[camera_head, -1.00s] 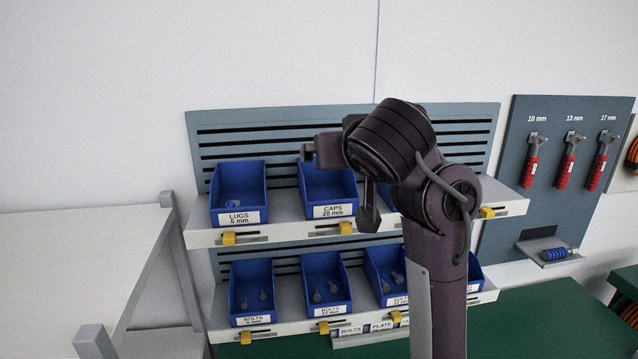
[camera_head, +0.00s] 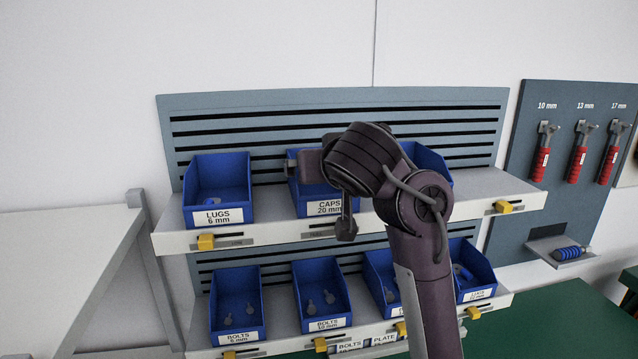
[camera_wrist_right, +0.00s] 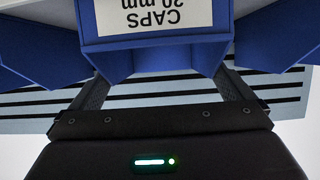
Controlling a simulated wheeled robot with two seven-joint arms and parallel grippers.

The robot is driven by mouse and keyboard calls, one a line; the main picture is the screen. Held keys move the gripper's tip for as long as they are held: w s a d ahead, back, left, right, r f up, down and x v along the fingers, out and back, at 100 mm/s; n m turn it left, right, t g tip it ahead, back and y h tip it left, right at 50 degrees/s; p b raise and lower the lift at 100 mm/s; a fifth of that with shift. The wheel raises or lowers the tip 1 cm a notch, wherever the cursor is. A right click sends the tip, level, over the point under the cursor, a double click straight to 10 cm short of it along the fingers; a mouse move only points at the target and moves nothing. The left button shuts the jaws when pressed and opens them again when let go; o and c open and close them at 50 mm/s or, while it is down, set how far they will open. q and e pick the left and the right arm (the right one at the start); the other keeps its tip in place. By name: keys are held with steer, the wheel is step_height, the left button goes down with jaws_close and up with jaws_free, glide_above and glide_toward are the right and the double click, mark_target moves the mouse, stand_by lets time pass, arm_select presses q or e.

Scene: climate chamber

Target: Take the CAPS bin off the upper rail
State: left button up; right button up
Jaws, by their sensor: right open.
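The blue CAPS 20 mm bin (camera_head: 312,206) sits on the upper rail (camera_head: 270,232), right of the LUGS bin. My right arm hides its right side and much of its inside. My right gripper (camera_head: 318,188) is open at the CAPS bin. In the right wrist view the bin's label and blue wall (camera_wrist_right: 152,50) show upside down, between the two spread fingers of the gripper (camera_wrist_right: 163,84). I cannot tell whether the fingers touch the bin. My left gripper is not in view.
The LUGS bin (camera_head: 217,192) stands to the left, and another blue bin (camera_head: 428,163) is partly hidden to the right. Several bins, including a BOLTS bin (camera_head: 237,305), fill the lower rail. Yellow tabs (camera_head: 206,242) sit on the rail fronts. A pale table (camera_head: 65,260) is at left.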

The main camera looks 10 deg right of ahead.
mark_target(320, 193)
steer(key=w, duration=0.1)
steer(key=w+p, duration=0.1)
steer(key=shift+w+r, duration=0.25)
steer(key=shift+w, duration=0.05)
steer(key=shift+f+x, duration=0.25)
steer(key=shift+x, duration=1)
steer(key=shift+s, duration=0.2)
steer(key=shift+c, duration=0.9)
steer(key=c, duration=0.5)
steer(key=shift+r, duration=0.1)
